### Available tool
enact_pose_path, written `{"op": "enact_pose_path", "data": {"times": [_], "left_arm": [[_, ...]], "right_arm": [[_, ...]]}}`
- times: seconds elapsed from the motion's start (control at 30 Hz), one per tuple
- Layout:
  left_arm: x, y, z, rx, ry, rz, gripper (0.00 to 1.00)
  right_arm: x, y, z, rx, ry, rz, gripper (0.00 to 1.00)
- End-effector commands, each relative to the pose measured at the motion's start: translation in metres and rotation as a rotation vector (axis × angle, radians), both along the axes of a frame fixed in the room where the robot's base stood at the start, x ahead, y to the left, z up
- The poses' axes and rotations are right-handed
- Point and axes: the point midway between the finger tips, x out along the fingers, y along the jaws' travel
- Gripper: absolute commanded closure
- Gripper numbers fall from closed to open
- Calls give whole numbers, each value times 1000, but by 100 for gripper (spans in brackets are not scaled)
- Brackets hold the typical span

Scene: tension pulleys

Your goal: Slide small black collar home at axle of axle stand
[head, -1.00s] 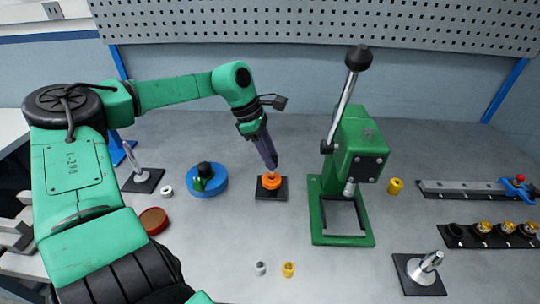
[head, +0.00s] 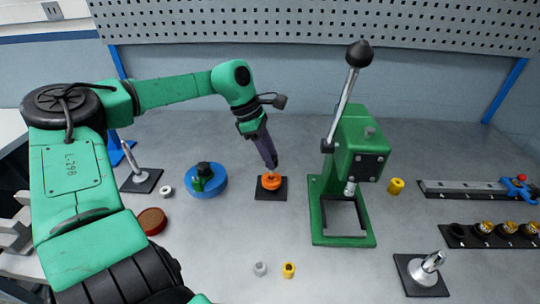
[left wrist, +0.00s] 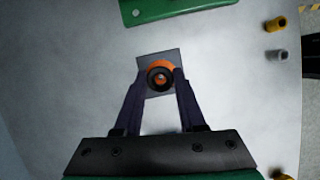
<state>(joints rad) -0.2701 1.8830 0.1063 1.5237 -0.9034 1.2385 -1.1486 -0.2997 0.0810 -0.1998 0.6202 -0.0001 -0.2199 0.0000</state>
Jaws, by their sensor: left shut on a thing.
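The axle stand is a dark square base plate (head: 263,194) with an orange pulley (head: 271,182) on it, near the middle of the table. My left gripper (head: 272,169) points down at the top of this stand. In the left wrist view its two fingers (left wrist: 160,80) are shut on the small black collar (left wrist: 159,83), which shows as a dark ring over the orange pulley (left wrist: 158,65). I cannot tell how far down the axle the collar sits. My right gripper is out of view.
A green lever press (head: 360,160) stands close to the right. A blue disc (head: 217,187) lies to the left. Two other stands (head: 141,181) (head: 420,276), a red-brown disc (head: 152,220) and small yellow and grey collars (head: 289,270) (head: 260,269) lie around.

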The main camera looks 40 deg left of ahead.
Motion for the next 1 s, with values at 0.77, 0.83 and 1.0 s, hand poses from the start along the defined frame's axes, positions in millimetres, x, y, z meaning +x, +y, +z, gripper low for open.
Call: {"op": "enact_pose_path", "data": {"times": [0.77,0.83,1.0], "left_arm": [[0,0,-20,0,0,0,100],[0,0,-22,0,0,0,100],[0,0,-28,0,0,0,100]], "right_arm": [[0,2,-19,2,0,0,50],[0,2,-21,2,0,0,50],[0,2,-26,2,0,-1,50]]}}
